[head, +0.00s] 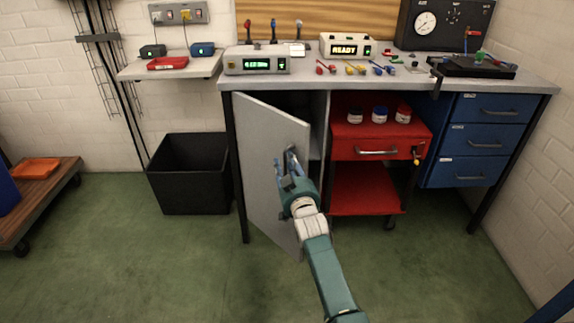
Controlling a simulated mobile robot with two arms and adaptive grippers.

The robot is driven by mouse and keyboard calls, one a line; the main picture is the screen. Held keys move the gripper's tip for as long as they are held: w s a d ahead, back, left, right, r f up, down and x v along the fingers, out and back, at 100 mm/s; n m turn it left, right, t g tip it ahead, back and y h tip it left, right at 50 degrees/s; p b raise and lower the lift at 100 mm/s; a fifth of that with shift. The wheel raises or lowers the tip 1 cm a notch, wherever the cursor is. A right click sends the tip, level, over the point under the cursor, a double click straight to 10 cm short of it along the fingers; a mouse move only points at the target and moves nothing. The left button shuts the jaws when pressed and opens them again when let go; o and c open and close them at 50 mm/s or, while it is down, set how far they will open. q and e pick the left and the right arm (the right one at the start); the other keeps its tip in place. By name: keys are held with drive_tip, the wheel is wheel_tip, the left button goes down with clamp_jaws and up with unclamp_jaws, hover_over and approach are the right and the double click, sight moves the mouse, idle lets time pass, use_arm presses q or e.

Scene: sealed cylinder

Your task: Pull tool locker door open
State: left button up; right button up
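The grey tool locker door (262,150) stands partly open under the left part of the workbench, swung out toward me. A dark gap shows between its free edge and the locker's right wall. The door's handle (292,158) is near its right edge. My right gripper (286,168) is at the handle, with its blue fingers around or beside it. I cannot tell whether the fingers are closed on the handle. The teal forearm hides the lower right part of the door. My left gripper is not in view.
A black bin (190,175) stands left of the door, close to the bench leg. A red cart (375,150) with several jars is right of the locker, beside blue drawers (485,140). A wooden trolley (40,200) is far left. Green floor in front is clear.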

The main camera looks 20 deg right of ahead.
drive_tip(key=shift+s, duration=0.1)
drive_tip(key=s+a, duration=0.1)
drive_tip(key=s, duration=1)
drive_tip(key=shift+s, duration=0.4)
drive_tip(key=shift+c, duration=0.5)
